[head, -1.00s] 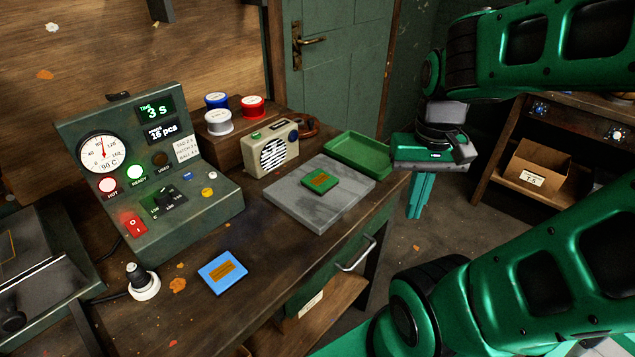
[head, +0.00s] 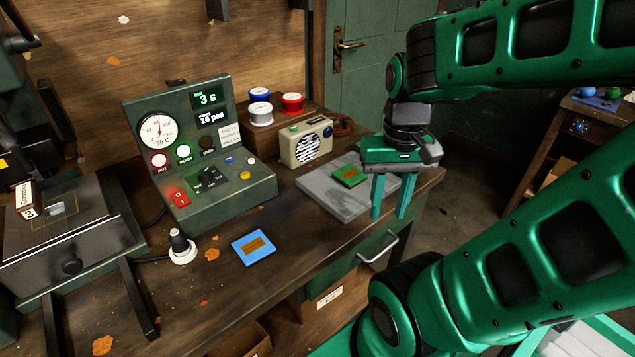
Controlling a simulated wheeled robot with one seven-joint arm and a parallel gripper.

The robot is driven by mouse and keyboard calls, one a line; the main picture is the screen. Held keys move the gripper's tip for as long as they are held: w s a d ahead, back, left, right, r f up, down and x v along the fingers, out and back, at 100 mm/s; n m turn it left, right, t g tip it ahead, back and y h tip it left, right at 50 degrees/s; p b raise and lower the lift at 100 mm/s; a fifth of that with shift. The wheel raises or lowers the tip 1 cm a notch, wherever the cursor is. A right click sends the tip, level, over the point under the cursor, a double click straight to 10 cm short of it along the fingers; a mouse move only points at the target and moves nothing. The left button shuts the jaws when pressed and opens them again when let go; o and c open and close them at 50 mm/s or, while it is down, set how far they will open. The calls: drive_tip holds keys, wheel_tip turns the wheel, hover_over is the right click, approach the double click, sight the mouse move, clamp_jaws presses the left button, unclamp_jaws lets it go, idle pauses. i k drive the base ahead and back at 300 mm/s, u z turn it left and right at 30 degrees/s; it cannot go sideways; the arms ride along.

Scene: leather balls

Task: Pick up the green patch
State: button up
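The green patch (head: 349,176) lies flat on a grey slab (head: 327,196) at the right part of the workbench. It is a small green square with a brown-orange rectangle on top. My gripper (head: 390,214) hangs to the right of the patch with its two teal fingers pointing down. The fingers are apart with nothing between them, over the right side of the slab. A blue patch (head: 254,248) of similar shape lies on the bench, nearer and to the left.
A cream radio (head: 306,141) stands behind the slab, with thread spools (head: 261,115) on a wooden box. A green control panel (head: 205,190) stands left, beside a white-based knob (head: 182,252). A dark machine (head: 70,245) is far left. The bench's front middle is mostly clear.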

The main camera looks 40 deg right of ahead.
sight(349, 176)
drive_tip(key=u, duration=0.1)
drive_tip(key=k, duration=1.05)
drive_tip(key=z, duration=0.6)
drive_tip(key=i, duration=1.05)
drive_tip(key=u, duration=0.05)
